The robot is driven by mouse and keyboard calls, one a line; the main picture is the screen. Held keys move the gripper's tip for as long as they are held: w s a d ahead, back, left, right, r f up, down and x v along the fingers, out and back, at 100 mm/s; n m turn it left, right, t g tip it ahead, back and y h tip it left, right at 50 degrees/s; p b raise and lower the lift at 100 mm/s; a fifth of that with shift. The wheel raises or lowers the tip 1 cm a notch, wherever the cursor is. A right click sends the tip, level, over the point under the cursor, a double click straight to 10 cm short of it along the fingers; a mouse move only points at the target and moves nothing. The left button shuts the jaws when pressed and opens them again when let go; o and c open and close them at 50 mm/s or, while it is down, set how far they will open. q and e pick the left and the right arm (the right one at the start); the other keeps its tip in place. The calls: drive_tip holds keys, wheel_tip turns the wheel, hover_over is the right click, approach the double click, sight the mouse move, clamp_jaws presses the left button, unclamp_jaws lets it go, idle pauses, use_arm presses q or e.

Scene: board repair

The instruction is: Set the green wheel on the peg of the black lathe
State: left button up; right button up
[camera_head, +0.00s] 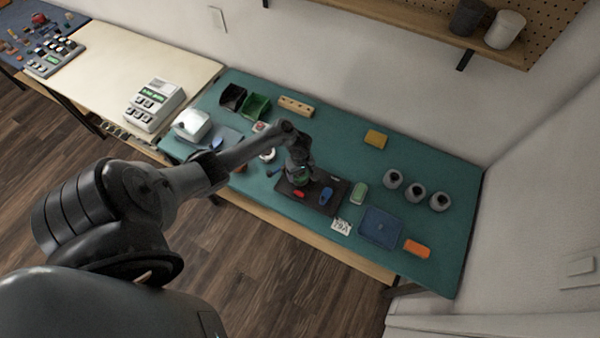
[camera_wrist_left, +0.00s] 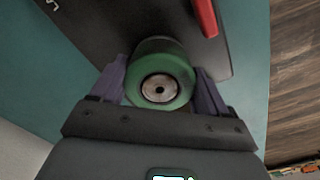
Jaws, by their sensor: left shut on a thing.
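The green wheel (camera_wrist_left: 176,68) sits between the two purple-grey fingers of my left gripper (camera_wrist_left: 160,88), which is shut on it. Its round metal hub with a dark centre hole faces the wrist camera. In the head view a bit of the green wheel (camera_head: 304,181) shows under my left gripper (camera_head: 300,175), over a dark flat base (camera_head: 316,207). This base, which I take to be the black lathe, also fills much of the wrist view (camera_wrist_left: 130,28). A red part (camera_wrist_left: 205,16) stands beside the wheel. I cannot make out the peg. My right gripper is not in view.
A blue piece (camera_head: 326,195) lies on the dark base, with a green piece (camera_head: 360,192) to its right. Three grey round pieces (camera_head: 417,194), a blue tray (camera_head: 381,224) and an orange block (camera_head: 417,248) stand farther right. The teal table's (camera_head: 330,138) back middle is mostly clear.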

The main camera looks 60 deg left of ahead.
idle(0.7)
use_arm(q)
drive_tip(key=o, duration=1)
drive_tip(key=shift+o, duration=0.6)
drive_tip(key=shift+f, duration=0.1)
drive_tip(key=shift+r+p, duration=1.7)
drive_tip(key=shift+p, duration=0.65)
drive_tip(key=shift+r+p, duration=1.85)
drive_tip(key=shift+p, duration=0.5)
